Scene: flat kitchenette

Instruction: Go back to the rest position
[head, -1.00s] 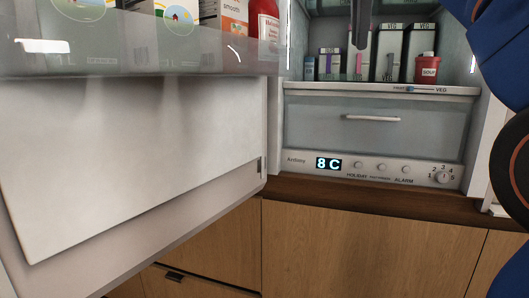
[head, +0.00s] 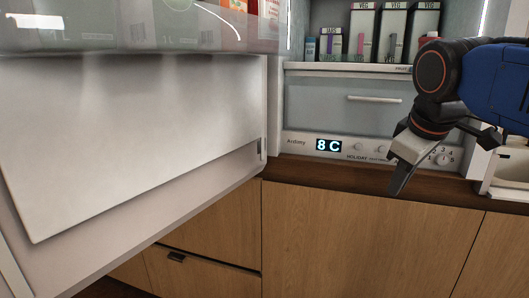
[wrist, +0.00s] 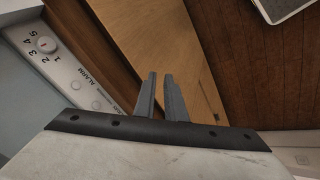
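My gripper (head: 402,182) hangs at the right of the head view, in front of the fridge's control panel and the dark wooden ledge. Its pale body and dark fingers point down. In the wrist view, its two grey fingers (wrist: 163,96) stand a narrow gap apart, with nothing between them. They are over the wooden cabinet front. The blue arm comes in from the right edge.
The open fridge door (head: 130,130) fills the left, with cartons on its shelf. Cartons and a red can stand above the drawer (head: 330,105). The panel (head: 300,142) reads 8 C. Wooden cabinets (head: 350,245) lie below. A pale sink-like edge (head: 510,190) is at right.

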